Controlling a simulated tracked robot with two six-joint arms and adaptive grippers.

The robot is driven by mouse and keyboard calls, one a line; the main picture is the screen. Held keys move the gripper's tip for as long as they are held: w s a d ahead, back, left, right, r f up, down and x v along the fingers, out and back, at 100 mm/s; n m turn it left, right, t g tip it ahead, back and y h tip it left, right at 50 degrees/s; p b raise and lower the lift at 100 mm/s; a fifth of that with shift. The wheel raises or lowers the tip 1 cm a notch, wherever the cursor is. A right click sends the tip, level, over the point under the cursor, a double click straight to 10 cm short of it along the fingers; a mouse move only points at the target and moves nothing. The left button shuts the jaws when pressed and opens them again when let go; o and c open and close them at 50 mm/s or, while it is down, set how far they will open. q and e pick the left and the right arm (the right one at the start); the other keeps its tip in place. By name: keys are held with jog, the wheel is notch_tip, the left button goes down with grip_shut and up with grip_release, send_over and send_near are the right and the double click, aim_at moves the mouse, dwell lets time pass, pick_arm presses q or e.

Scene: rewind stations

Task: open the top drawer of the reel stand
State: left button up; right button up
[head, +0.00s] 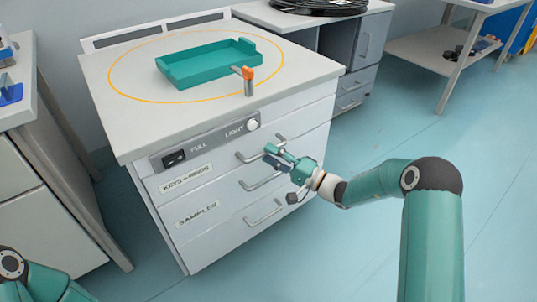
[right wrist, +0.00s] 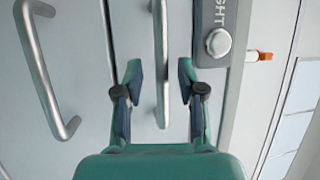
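The reel stand (head: 300,76) is a pale cabinet with stacked drawers, all looking shut. Its top drawer (head: 222,164) carries a "KEYS + RINGS" label and a grey bar handle (head: 246,158). My right gripper (head: 274,156) is in front of that drawer, at the right part of the handle. In the right wrist view its fingers (right wrist: 159,82) are apart, with the top handle (right wrist: 160,40) running between them. Neither finger visibly touches the bar. The second drawer's handle (right wrist: 45,75) is to the left there. My left gripper is out of view; only part of that arm shows.
A switch panel with a white knob (head: 252,125) is just above the top drawer. Another cabinet (head: 40,205) stands at left. The floor at right is clear.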

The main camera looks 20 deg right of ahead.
jog(key=shift+x, duration=0.95)
grip_shut()
